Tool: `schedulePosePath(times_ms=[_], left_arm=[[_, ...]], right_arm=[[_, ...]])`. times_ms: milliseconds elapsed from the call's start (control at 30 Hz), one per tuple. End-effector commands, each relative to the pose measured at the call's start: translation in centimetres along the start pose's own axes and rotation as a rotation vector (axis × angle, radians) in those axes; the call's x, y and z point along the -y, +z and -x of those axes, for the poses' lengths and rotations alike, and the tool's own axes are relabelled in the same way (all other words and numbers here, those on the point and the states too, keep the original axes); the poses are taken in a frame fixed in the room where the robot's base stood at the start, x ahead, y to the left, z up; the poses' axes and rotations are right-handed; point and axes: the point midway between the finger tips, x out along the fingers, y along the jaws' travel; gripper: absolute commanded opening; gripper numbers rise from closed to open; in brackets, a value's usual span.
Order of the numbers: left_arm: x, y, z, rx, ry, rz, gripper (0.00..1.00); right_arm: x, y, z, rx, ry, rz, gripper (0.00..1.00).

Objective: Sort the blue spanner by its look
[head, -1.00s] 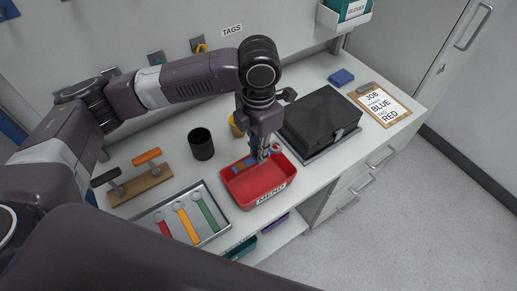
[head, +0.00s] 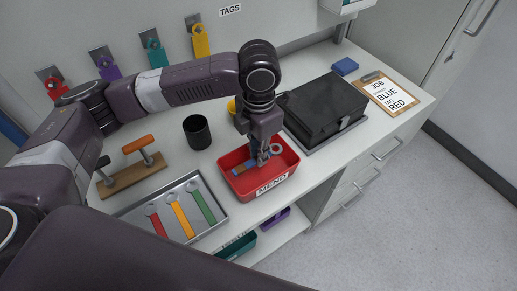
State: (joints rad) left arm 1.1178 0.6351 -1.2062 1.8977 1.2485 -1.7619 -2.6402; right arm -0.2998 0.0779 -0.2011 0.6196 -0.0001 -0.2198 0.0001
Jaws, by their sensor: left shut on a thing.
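The blue spanner (head: 244,167) has a brown patch on its handle and a pale ring end. It lies tilted inside the red tray (head: 272,184) labelled MEND. My left gripper (head: 263,159) is shut on the spanner, with its fingers down inside the tray. The fingers hide part of the handle. I cannot tell whether the spanner touches the tray floor. A clipboard (head: 391,95) at the right reads JOB, BLUE and RED, with smaller words hard to read. My right gripper is not in view.
A metal tray (head: 218,224) holds red, yellow and green spanners. A black cup (head: 197,132), a wooden rack (head: 131,178) and a black case (head: 325,107) stand around. Coloured tags (head: 152,52) hang on the wall. A blue block (head: 345,66) lies at the back.

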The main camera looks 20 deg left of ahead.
Motion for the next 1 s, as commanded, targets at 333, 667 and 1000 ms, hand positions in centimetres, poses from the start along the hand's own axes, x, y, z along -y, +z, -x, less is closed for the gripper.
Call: schedulePosePath(times_ms=[333,667,1000], left_arm=[[0.0,0.0,-3.0,0.000,-0.001,0.001,0.00],[0.0,0.1,-5.3,0.001,0.000,0.001,0.00],[0.0,0.1,-5.7,0.001,0.000,0.001,0.00]], right_arm=[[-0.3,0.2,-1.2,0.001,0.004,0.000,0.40],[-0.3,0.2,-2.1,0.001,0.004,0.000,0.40],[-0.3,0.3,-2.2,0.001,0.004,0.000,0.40]])
